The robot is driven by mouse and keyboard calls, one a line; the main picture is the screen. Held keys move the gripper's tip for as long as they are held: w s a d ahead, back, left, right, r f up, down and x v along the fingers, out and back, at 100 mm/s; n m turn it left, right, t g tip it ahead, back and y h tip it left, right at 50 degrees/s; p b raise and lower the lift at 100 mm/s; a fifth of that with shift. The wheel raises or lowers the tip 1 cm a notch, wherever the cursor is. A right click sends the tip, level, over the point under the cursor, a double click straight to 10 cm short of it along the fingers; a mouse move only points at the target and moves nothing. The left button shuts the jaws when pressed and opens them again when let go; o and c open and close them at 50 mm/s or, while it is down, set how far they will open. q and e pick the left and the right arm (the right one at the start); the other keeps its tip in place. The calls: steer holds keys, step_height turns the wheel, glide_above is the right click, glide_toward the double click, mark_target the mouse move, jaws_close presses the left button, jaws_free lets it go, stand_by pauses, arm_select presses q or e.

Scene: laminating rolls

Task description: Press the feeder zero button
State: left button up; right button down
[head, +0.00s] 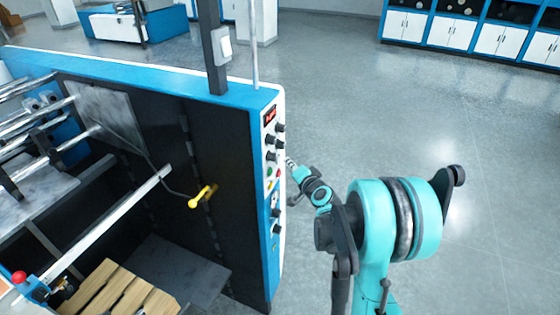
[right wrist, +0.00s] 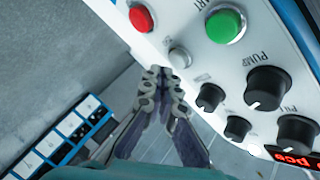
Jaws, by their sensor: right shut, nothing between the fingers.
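The control panel (head: 266,205) is the white strip on the front edge of the blue-and-white machine. In the right wrist view it carries a small grey button (right wrist: 180,57), a red button (right wrist: 141,17) and a green button (right wrist: 224,25). I cannot read a feeder zero label; the grey button's small label is illegible. My right gripper (right wrist: 160,70) is shut and empty, its tips just left of the grey button; whether they touch the panel is unclear. In the head view the right gripper (head: 291,163) is beside the panel's right edge. My left gripper is out of view.
Black knobs (right wrist: 266,88), one labelled PUMP, and a lit red display (right wrist: 298,134) sit near the grey button. A yellow handle (head: 201,197) is on the machine's dark side. Floor (head: 470,130) right of the machine is clear, with cabinets (head: 450,30) far behind.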

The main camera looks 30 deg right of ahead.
steer(key=shift+s+d+b, duration=0.35)
steer(key=shift+s+d, duration=1.3)
steer(key=shift+s, duration=0.25)
steer(key=shift+a, duration=0.15)
steer(key=s+a+f+n+g+y+b, duration=0.2)
steer(key=s+a+f+n+b, duration=0.3)
steer(key=a, duration=0.4)
steer(key=s+a+f+n+g+y+b, duration=0.1)
steer(key=s+a+f+n+g+b, duration=0.25)
steer(key=s+a+b, duration=0.45)
steer(key=s+a+f+n+g+h+b, duration=0.2)
steer(key=s+a+f+n+g+b, duration=0.1)
steer(key=s+f, duration=0.8)
steer(key=s+a+n+b, duration=0.1)
steer(key=s+a, duration=0.1)
steer(key=shift+s+b, duration=0.3)
